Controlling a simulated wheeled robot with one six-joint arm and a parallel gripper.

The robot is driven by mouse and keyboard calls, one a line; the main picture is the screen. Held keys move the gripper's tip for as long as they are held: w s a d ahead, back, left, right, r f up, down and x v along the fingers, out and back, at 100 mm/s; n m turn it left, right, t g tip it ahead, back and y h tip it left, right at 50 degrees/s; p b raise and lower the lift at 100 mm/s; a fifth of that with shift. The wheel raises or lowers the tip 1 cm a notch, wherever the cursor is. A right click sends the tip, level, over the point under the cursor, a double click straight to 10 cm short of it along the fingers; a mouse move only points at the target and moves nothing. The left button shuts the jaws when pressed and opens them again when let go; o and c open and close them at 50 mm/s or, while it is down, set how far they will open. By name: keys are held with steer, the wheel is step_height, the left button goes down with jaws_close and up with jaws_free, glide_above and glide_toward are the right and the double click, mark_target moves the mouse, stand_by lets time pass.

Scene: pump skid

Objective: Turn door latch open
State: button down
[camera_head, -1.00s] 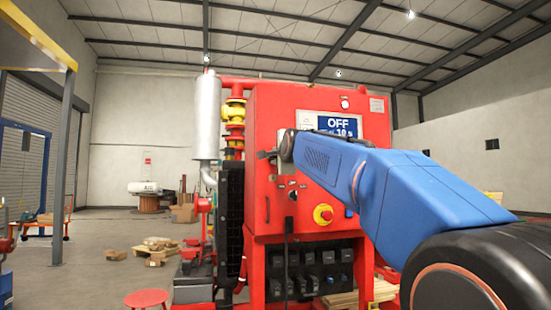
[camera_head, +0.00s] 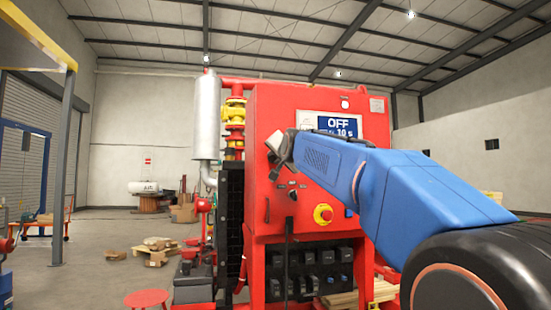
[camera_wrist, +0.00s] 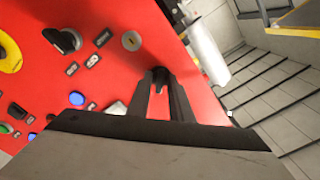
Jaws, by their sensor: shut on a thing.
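The red cabinet door (camera_head: 308,205) faces me in the head view, with an OFF display (camera_head: 338,124), a yellow-and-red button (camera_head: 323,214) and small black knobs (camera_head: 292,194). My gripper (camera_head: 273,145) is at the door's upper left and looks tilted there. In the wrist view, my gripper (camera_wrist: 159,80) has its dark fingers close together against the red door (camera_wrist: 120,65), shut on the dark door latch (camera_wrist: 160,74). Most of the latch is hidden between the fingers. In the head view my blue arm hides part of the panel.
A silver cylinder (camera_head: 206,118) and yellow valve fittings (camera_head: 234,112) stand left of the cabinet. A red stool (camera_head: 147,299) is at the lower left. Boxes and pallets (camera_head: 155,250) lie on the floor behind. Open floor shows at the left.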

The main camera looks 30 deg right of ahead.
steer(key=n, duration=0.4)
steer(key=shift+n, duration=0.3)
steer(key=n, duration=0.4)
steer(key=shift+n, duration=0.3)
steer(key=c, duration=1.9)
jaws_free()
steer(key=shift+o, duration=0.2)
steer(key=v, duration=1.7)
steer(key=shift+s, duration=0.2)
steer(key=shift+a, duration=0.1)
